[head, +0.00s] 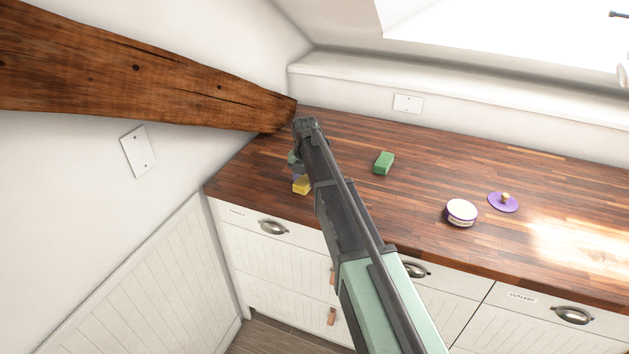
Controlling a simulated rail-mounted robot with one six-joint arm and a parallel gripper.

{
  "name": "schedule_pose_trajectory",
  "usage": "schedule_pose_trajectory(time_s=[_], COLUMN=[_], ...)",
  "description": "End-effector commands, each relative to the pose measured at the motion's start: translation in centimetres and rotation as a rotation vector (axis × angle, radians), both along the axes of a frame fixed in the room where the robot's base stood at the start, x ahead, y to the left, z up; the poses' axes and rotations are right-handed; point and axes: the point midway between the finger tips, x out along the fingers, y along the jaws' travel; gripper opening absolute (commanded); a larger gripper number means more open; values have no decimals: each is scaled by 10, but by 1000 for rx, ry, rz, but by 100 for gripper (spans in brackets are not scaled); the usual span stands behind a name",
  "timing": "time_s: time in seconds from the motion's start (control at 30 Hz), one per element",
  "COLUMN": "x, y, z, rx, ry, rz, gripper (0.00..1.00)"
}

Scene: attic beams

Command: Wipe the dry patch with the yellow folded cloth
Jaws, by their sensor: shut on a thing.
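The yellow folded cloth (301,185) is at the left end of the wooden worktop, close to its front edge. My gripper (297,174) points down just above it and is shut on it; my arm hides most of the jaws and part of the cloth's right side. I cannot tell whether the cloth touches the worktop. I cannot make out a dry patch on the wood; the area behind my arm is hidden.
A green block (384,163) lies right of my arm. Farther right are a white and purple tub (461,213) and a purple lid (503,202) with a knob. A thick wooden beam (140,75) slopes in from the left. The worktop (420,185) between objects is clear.

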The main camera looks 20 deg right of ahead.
Motion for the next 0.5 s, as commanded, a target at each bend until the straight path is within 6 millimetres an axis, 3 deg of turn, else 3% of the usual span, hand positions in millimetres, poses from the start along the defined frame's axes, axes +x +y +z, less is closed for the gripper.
schedule_pose_trajectory(time_s=[0.27,0.5], x=[6,22], y=[8,27], z=[0,2], rx=[1,0], ry=[-1,0], rz=[1,1], gripper=[28,28])
